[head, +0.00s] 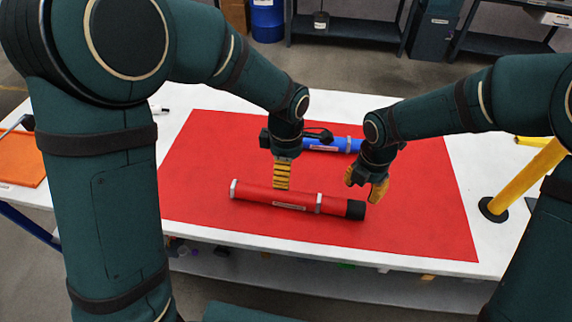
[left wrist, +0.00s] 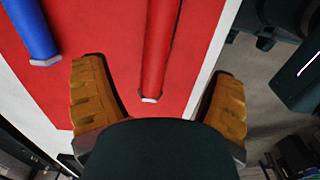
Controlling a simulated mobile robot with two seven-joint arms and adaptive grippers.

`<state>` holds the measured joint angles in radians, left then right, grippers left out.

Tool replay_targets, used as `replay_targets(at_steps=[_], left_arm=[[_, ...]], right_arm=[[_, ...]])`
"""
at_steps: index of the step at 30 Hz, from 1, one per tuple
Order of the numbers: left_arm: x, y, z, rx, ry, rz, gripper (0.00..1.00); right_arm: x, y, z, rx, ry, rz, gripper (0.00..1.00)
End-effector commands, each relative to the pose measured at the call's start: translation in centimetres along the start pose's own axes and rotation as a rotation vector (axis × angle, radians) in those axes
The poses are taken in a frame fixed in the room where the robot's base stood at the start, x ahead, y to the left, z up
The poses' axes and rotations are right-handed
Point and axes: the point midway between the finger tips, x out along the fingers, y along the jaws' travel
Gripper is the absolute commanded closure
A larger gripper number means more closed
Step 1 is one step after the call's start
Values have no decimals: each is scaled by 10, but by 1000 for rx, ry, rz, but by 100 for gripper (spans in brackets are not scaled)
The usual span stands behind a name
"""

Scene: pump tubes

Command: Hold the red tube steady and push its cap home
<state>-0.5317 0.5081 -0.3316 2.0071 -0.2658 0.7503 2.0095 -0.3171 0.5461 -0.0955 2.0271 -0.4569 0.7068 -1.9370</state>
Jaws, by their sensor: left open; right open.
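The red tube (head: 262,195) lies on the red mat, roughly left to right, with pale grey bands and a label. Its black cap (head: 356,210) is at the right end; I cannot tell how far on it sits. My left gripper (head: 282,186) points down just behind the tube's left half. In the left wrist view the open left gripper (left wrist: 158,105) has its fingers spread either side of the red tube (left wrist: 160,50), not closed on it. My right gripper (head: 367,190) is open and empty, above and behind the cap end.
A blue tube (head: 353,146) lies behind on the red mat (head: 430,195), partly hidden by my left gripper. It also shows in the left wrist view (left wrist: 35,30). A yellow post (head: 525,178) on a black base stands at right. An orange tray (head: 25,160) is at far left.

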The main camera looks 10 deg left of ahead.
Motion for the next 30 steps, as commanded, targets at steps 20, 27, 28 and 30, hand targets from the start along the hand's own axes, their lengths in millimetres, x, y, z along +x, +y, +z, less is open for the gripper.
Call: replay_targets(at_steps=[20, 27, 28, 30], left_arm=[[104, -1, 0, 3, 2, -3, 15], [130, 0, 0, 3, 2, -1, 15], [132, 0, 0, 3, 2, 0, 15], [135, 0, 0, 2, 2, -1, 15]], right_arm=[[0, 0, 0, 0, 0, 0, 54], [0, 0, 0, 0, 0, 0, 54], [0, 0, 0, 0, 0, 0, 54], [0, 0, 0, 0, 0, 0, 54]])
